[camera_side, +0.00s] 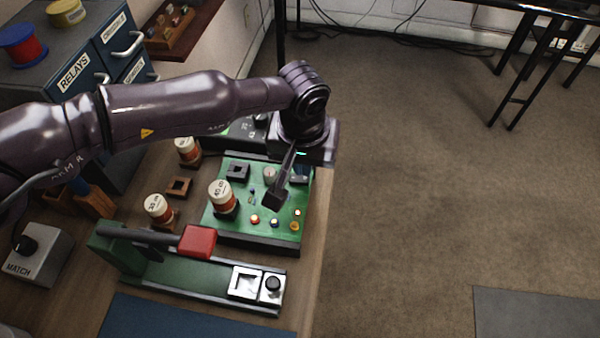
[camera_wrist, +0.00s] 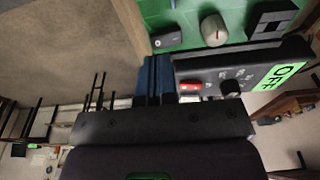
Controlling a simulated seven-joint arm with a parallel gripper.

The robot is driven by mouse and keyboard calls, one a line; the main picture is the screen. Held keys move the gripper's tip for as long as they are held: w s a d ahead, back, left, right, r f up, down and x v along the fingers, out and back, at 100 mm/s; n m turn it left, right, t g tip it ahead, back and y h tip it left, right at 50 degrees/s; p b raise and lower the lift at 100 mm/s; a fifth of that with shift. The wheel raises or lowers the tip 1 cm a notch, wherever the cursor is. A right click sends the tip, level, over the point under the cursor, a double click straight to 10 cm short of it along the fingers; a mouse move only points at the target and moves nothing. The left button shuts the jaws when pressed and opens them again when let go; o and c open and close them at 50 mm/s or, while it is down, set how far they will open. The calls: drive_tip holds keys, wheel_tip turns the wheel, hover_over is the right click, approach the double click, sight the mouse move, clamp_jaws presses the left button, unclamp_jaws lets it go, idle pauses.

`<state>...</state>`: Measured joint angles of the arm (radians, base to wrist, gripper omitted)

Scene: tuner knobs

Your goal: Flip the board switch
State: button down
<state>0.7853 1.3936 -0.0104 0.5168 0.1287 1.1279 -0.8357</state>
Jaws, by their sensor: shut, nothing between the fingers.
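The green board (camera_side: 228,228) lies on the bench in the side view, and part of it shows at the top of the wrist view (camera_wrist: 184,12). A small black rocker switch with a pale mark (camera_wrist: 168,39) is on the board, left of a pale-topped knob (camera_wrist: 213,30). In the side view I cannot make the switch out clearly near my wrist. My gripper (camera_side: 272,203) is shut and empty, pointing down over the board. In the wrist view its fingers (camera_wrist: 152,63) appear just below and left of the switch; I cannot tell whether they touch anything.
A black box with a green OFF label (camera_wrist: 290,76) adjoins the board. A green fixture with a red-ended lever (camera_side: 198,241) lies in front. A MATCH box (camera_side: 35,255) is at left. Open floor is at right.

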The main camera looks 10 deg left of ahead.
drive_tip(key=shift+f, duration=1.45)
idle(0.6)
drive_tip(key=shift+r, duration=3.55)
